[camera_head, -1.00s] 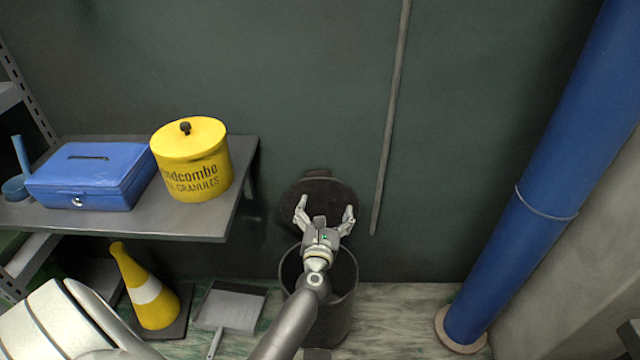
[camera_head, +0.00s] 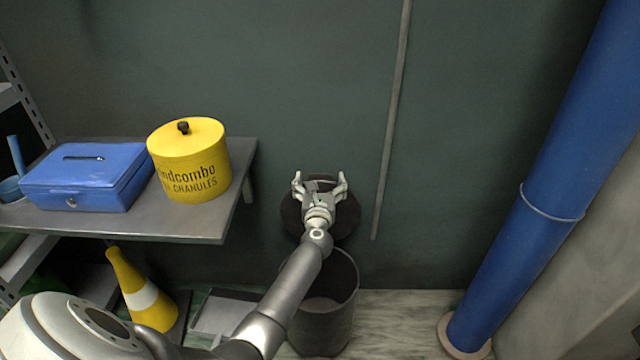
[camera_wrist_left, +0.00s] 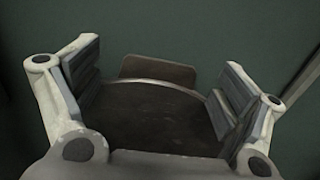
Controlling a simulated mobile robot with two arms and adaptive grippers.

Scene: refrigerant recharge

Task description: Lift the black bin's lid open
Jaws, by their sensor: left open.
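The black bin (camera_head: 325,325) stands on the floor against the green wall, and its open top shows in the head view. Its round dark lid (camera_head: 345,222) stands raised behind the opening, near the wall. My left gripper (camera_head: 320,180) is open and empty in front of the upper part of the lid, partly covering it. In the left wrist view the lid (camera_wrist_left: 150,115) lies between the spread fingers, with a flat brown tab (camera_wrist_left: 158,72) beyond its rim. I cannot tell whether the gripper touches the lid. My right gripper is not in view.
A shelf (camera_head: 200,228) at left holds a blue cash box (camera_head: 85,180) and a yellow granules tin (camera_head: 190,165). A yellow cone (camera_head: 140,290) and a dustpan (camera_head: 222,312) are below. A blue pipe (camera_head: 540,190) stands at right. Floor between bin and pipe is clear.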

